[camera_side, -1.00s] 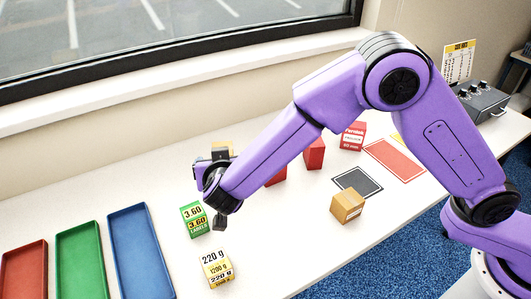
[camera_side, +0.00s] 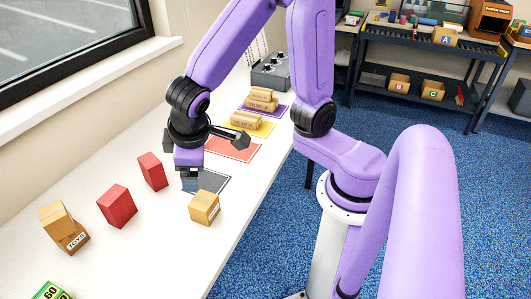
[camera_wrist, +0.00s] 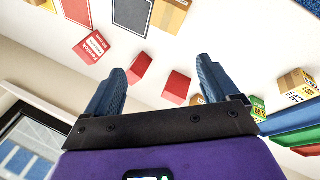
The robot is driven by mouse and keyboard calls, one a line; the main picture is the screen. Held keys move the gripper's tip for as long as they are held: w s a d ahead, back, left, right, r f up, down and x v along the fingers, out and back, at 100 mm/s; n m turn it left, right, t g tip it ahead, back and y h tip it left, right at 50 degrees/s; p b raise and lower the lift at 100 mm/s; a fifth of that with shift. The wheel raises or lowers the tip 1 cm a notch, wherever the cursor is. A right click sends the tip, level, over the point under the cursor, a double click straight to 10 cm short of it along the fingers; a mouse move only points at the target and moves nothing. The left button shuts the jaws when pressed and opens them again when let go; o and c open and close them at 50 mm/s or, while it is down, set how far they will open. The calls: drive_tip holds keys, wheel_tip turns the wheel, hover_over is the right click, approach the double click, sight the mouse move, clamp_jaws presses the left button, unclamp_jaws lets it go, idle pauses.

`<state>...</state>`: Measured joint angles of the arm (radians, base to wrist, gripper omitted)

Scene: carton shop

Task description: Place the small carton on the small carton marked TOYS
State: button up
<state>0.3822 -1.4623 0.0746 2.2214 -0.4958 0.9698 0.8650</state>
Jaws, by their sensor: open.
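A small plain carton (camera_side: 55,219) stands on the small carton marked TOYS (camera_side: 75,240), at the left of the table in the side view. The upper carton looks turned and set off a little from the lower one. My gripper (camera_side: 190,182) is well to the right of them, above the table by the dark mat, and empty. In the wrist view my gripper (camera_wrist: 162,80) shows two fingers spread wide with nothing between them. In that view the stack is mostly hidden behind the right finger.
Two red blocks (camera_side: 116,206) (camera_side: 153,171) stand between the stack and my gripper. Another carton (camera_side: 204,207) sits by the dark mat (camera_side: 214,181). Cartons lie on mats farther back. A red printed carton (camera_wrist: 91,46) and a green one (camera_wrist: 258,108) show in the wrist view.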

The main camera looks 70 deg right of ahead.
drive_tip(key=s+d+n+g+y, duration=0.1)
drive_tip(key=s+d+n, duration=0.2)
drive_tip(key=s, duration=0.4)
drive_tip(key=s+d+n+g+y, duration=0.2)
drive_tip(key=s+d, duration=0.3)
drive_tip(key=s, duration=0.3)
drive_tip(key=shift+d+r+n, duration=0.2)
drive_tip(key=shift+d+n, duration=0.1)
drive_tip(key=shift+n, duration=0.5)
